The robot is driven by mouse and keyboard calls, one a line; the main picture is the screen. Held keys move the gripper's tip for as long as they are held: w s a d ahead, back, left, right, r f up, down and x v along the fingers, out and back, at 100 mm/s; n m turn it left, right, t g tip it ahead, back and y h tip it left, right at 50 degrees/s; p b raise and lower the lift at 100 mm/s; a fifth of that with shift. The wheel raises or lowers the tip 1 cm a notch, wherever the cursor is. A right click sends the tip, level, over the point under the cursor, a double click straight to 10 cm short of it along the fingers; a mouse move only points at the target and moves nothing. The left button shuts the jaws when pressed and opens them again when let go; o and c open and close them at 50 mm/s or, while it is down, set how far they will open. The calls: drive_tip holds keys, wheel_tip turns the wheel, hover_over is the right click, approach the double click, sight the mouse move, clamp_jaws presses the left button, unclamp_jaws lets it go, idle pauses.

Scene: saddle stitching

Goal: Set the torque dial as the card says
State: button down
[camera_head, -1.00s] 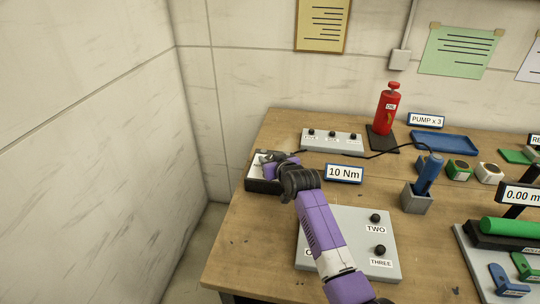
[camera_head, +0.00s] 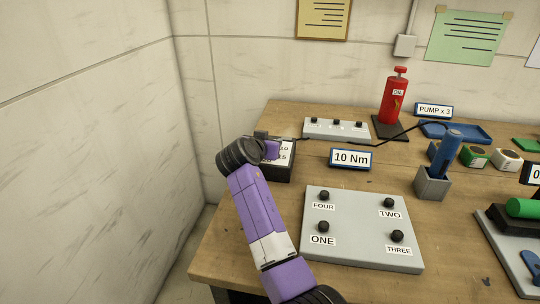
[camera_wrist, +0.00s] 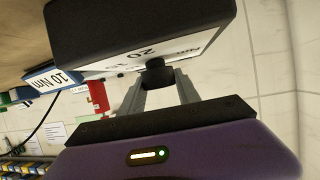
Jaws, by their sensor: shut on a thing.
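The torque dial box (camera_head: 277,172) is dark with a white scale face; "10" and "15" show on it in the head view. In the wrist view the dial box (camera_wrist: 140,25) fills the top, with "20" and "Nm" readable upside down. My gripper (camera_wrist: 158,80) is shut on the black dial knob (camera_wrist: 155,72), one finger on each side. The pointer is hidden, so I cannot tell the setting. In the head view my gripper (camera_head: 264,147) covers part of the face. The card (camera_head: 351,158) reads "10 Nm" and stands right of the box.
A grey board (camera_head: 361,228) with knobs labelled ONE to FOUR lies in front. A grey switch strip (camera_head: 337,129) is behind. A wall is close on the left.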

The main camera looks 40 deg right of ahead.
drive_tip(key=shift+f+m+g+h+b, duration=0.2)
drive_tip(key=shift+m+g+h+b, duration=0.3)
drive_tip(key=shift+b, duration=0.5)
drive_tip(key=shift+r+g+b, duration=0.1)
drive_tip(key=shift+g+b, duration=0.2)
drive_tip(key=shift+g, duration=0.1)
drive_tip(key=c, duration=0.9)
unclamp_jaws()
drive_tip(key=v, duration=0.8)
drive_tip(key=shift+d+b, duration=0.1)
drive_tip(key=shift+b, duration=0.2)
